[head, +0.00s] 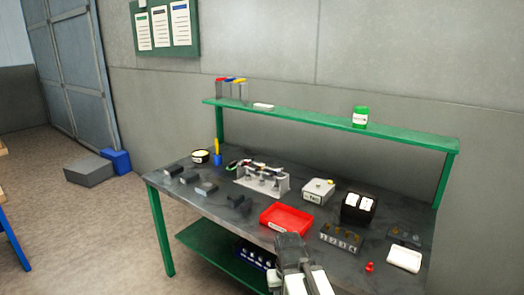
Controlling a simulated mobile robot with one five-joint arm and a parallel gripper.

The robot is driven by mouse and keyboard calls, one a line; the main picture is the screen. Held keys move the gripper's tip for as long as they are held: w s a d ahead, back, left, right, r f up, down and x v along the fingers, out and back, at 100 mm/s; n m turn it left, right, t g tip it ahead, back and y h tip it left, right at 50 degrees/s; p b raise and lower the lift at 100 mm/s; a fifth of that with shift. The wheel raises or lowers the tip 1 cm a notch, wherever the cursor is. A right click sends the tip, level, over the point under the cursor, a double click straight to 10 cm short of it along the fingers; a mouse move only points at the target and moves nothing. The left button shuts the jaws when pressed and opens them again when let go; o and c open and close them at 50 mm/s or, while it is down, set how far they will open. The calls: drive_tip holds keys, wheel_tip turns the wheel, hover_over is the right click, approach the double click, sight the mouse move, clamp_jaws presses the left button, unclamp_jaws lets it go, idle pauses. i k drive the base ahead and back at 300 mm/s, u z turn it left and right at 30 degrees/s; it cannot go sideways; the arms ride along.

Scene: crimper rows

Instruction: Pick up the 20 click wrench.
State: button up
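A light grey rack (262,183) stands on the workbench, left of its middle. Several slim tools lie across its top, with dark, green and red parts showing at the left end. They are too small for me to read a marking or tell which is the 20 click wrench. My gripper (291,243) is at the bottom middle of the head view, in front of the red tray and well short of the rack. Its fingers look dark and are seen from behind, so I cannot tell whether they are open or shut. I see nothing held.
The dark workbench (215,209) has a red tray (286,219), grey box (318,191), black holder (357,209), slotted block (341,237) and white pad (404,258). Several dark blocks line its left front. A green shelf (320,120) runs above the back.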

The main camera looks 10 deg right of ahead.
sight(261, 166)
drive_tip(key=u, duration=0.25)
drive_tip(key=i, duration=1.15)
drive_tip(key=u, duration=0.6)
drive_tip(key=i, duration=1.45)
drive_tip(key=u, duration=0.05)
